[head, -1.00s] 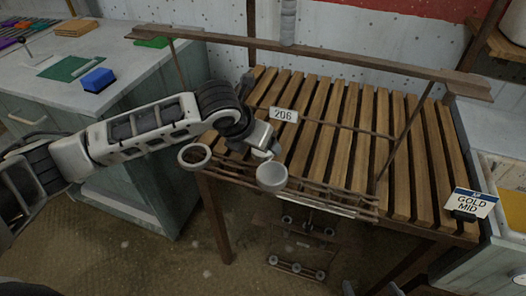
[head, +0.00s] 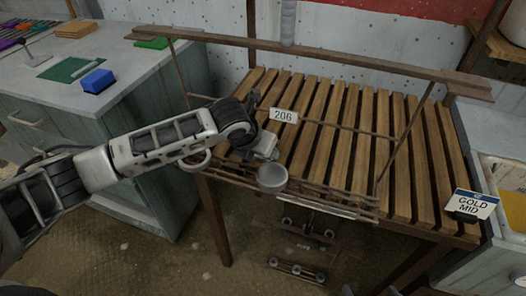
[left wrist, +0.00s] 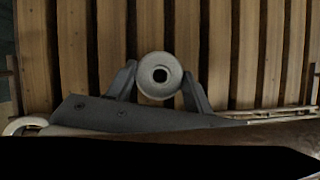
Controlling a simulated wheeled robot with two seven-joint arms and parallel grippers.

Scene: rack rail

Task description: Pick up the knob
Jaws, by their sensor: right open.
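A round grey knob (left wrist: 160,76) with a dark hole in its middle shows in the left wrist view. My left gripper (left wrist: 160,88) has one finger on each side of it, over the slats. Any gap between the fingers and the knob is too small to judge. In the head view my left gripper (head: 264,150) is above the front edge of the slatted rack (head: 340,130), with its fingertips mostly hidden. I cannot make out the knob there. My right gripper (head: 372,289) shows only its tips at the bottom edge, apart and empty.
A pale cup (head: 272,180) and a ring-shaped holder (head: 194,163) sit along the front rail. A "206" tag (head: 284,115) and a "GOLD MID" sign (head: 470,204) are on the rack. A blue block (head: 98,80) lies on the left counter (head: 130,75).

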